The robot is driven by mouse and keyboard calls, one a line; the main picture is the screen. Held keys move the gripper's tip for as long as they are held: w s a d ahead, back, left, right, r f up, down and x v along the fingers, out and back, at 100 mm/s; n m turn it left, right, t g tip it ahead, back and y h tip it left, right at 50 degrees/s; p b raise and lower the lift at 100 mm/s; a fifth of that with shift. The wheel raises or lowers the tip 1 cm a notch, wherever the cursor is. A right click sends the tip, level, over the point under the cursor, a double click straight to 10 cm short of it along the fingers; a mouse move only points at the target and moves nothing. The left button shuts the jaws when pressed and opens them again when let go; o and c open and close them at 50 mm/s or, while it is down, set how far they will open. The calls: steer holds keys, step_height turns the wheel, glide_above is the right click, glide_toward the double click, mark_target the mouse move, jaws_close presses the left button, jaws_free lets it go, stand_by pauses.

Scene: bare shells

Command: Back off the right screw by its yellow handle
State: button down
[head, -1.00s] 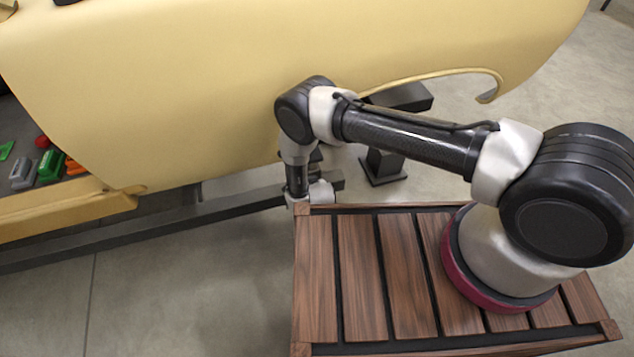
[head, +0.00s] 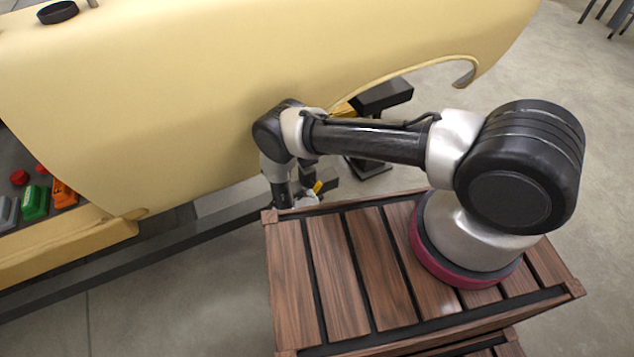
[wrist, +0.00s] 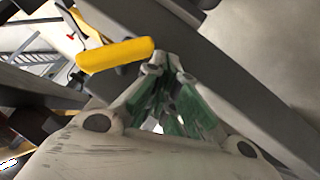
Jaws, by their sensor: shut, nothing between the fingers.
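A yellow handle (wrist: 115,53) lies across the upper left of the wrist view, in front of a dark grey beam. My gripper (wrist: 168,62) is shut and empty, its green-padded fingers together. Its tips are just right of the handle's rounded end in the picture; I cannot tell whether they touch it. In the head view a small bit of yellow (head: 318,187), probably this handle, shows beside my wrist. The screw itself cannot be made out, and my arm hides most of the gripper there.
A large cream car shell (head: 180,100) fills the upper left, close to my arm. A long dark beam (head: 130,248) runs low beneath it. Red, green and orange pieces (head: 37,200) lie at the left. Bare concrete floor (head: 570,90) is open at the right.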

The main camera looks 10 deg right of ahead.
steer(key=shift+f, duration=0.5)
steer(key=shift+r, duration=0.1)
stand_by(1.1)
